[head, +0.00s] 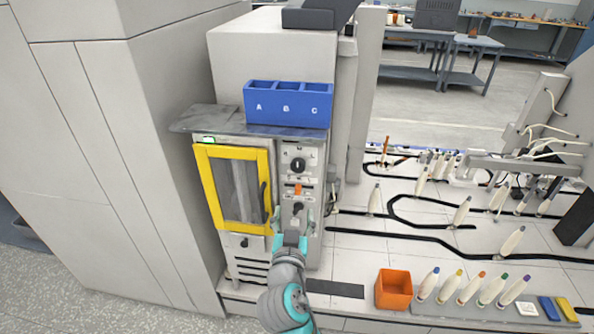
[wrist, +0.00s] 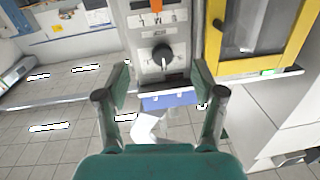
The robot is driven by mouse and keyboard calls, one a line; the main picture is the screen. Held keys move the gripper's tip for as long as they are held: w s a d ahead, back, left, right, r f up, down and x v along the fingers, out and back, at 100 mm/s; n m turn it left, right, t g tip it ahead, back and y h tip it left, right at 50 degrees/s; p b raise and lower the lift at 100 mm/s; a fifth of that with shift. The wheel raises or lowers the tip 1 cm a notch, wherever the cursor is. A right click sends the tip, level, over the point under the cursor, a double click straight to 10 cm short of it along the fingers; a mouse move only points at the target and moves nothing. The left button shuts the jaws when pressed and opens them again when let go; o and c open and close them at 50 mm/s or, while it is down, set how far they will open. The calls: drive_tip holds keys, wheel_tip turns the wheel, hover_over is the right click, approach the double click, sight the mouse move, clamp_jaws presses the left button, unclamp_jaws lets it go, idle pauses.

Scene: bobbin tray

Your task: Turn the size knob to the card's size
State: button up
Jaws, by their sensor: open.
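The dark round knob with letter marks (head: 298,164) is on the upper part of the machine's grey panel. In the wrist view, which is upside down, this knob (wrist: 161,55) lies ahead between the fingertips, with a light pointer toward the blue bin side. Its letters are too small to read surely. A lower dark knob (head: 297,208) is below an orange piece (head: 298,189). My gripper (head: 291,217) is open and empty in front of the panel; its green fingers (wrist: 161,85) show apart, with no visible contact with the knob. I cannot surely identify the card.
The machine's yellow-framed door (head: 207,190) is shut, beside the panel. A blue bin marked A, B, C (head: 288,118) sits on top. At right are an orange box (head: 393,291), several bobbins (head: 460,285), and a white marked tile (head: 527,309). A tall cabinet (head: 110,130) stands left.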

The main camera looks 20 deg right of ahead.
drive_tip(key=m+h, duration=0.1)
drive_tip(key=m, duration=0.1)
approach(297, 168)
drive_tip(key=s, duration=0.1)
drive_tip(key=x, duration=1)
drive_tip(key=shift+w+a, duration=0.15)
drive_tip(key=c, duration=1.1)
drive_tip(key=shift+c, duration=0.2)
